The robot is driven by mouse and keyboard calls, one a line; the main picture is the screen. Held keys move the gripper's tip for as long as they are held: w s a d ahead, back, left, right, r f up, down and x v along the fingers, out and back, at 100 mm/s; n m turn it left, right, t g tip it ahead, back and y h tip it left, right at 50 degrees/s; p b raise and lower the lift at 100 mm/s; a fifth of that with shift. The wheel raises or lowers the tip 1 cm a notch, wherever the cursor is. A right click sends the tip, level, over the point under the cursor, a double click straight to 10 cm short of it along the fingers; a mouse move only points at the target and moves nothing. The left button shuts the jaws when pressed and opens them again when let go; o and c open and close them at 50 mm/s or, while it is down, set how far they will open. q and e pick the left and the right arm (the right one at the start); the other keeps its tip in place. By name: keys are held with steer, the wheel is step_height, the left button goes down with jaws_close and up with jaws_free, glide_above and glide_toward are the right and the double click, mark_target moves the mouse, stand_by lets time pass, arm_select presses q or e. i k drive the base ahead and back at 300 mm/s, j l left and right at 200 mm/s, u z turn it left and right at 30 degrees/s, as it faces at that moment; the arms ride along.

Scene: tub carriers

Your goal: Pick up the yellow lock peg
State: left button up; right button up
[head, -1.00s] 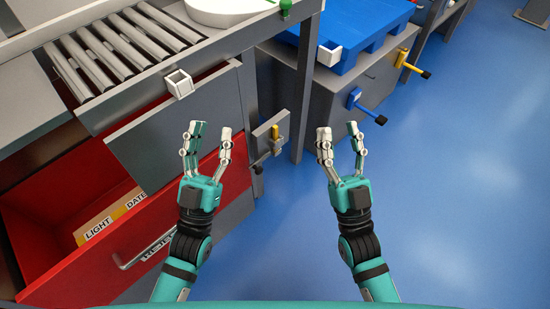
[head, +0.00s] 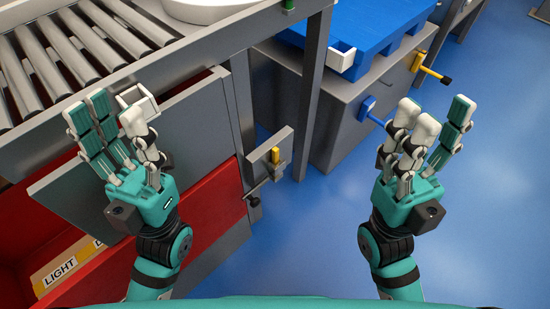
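The yellow lock peg (head: 275,156) stands upright in a small grey latch plate beside the desk leg, near the middle of the head view. My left gripper (head: 109,112) is open and empty, well to the left of the peg, over the grey front panel. My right gripper (head: 437,112) is open and empty, well to the right of the peg, over the blue floor and near the grey cabinet. Neither gripper touches the peg, and nothing covers its upper part.
An open red drawer (head: 213,186) with a LIGHT label lies at lower left. A roller conveyor (head: 60,55) is at upper left. A blue pallet (head: 380,25) sits on a grey cabinet (head: 340,115) with blue and yellow (head: 418,62) handles. Blue floor is clear at right.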

mark_target(275, 150)
steer(key=i+l, duration=0.15)
steer(key=l, duration=0.2)
steer(key=i+l, duration=0.15)
steer(key=l, duration=0.2)
steer(key=i+l, duration=0.15)
steer(key=l, duration=0.2)
steer(key=i+l+u, duration=0.1)
steer(key=l, duration=0.25)
steer(key=i+l, duration=0.15)
steer(key=l, duration=0.25)
steer(key=i+l, duration=0.15)
steer(key=l, duration=0.2)
steer(key=i+l, duration=0.1)
steer(key=l, duration=0.25)
steer(key=i+l+u, duration=0.1)
steer(key=l, duration=0.3)
steer(key=l+u, duration=0.1)
steer(key=u, duration=0.4)
steer(key=l+u, duration=0.15)
steer(key=u, duration=0.3)
steer(key=i+l+u, duration=0.1)
steer(key=u, duration=0.4)
